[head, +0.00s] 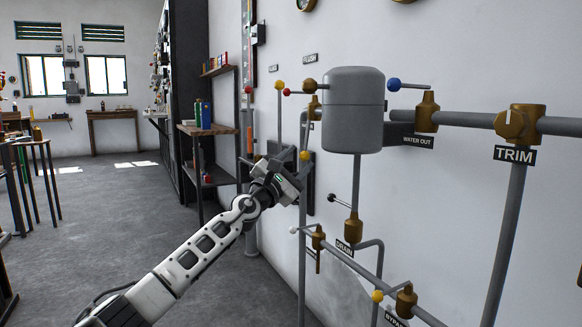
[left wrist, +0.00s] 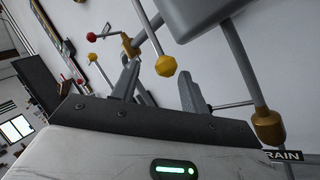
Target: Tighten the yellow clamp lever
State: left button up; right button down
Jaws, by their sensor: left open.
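A yellow faceted knob (head: 304,155) sits at the end of a thin grey rod, just beyond my left gripper. I take it for the end of the yellow clamp lever. In the left wrist view the yellow knob (left wrist: 166,67) appears between and beyond the fingertips, and no finger is seen closed on it. My left gripper (head: 297,171) is open and empty, close to the wall. The lever's clamp base is hard to make out behind the gripper. A second yellow ball (head: 279,84) is higher on the wall, and another yellow knob (head: 377,296) is low on a pipe. My right gripper is not in view.
A grey tank (head: 353,110) hangs on the wall right of the gripper. Brass valves, including the TRIM valve (head: 520,122), and grey pipes line the wall. A black-handled drain lever (head: 333,198) juts out nearby. A shelf (head: 208,130) stands left; the floor there is open.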

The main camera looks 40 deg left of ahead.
pick_arm(q)
jog(key=v, duration=1.6)
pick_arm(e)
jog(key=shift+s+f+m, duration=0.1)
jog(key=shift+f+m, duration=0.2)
pick_arm(q)
jog(key=shift+w+a, duration=0.1)
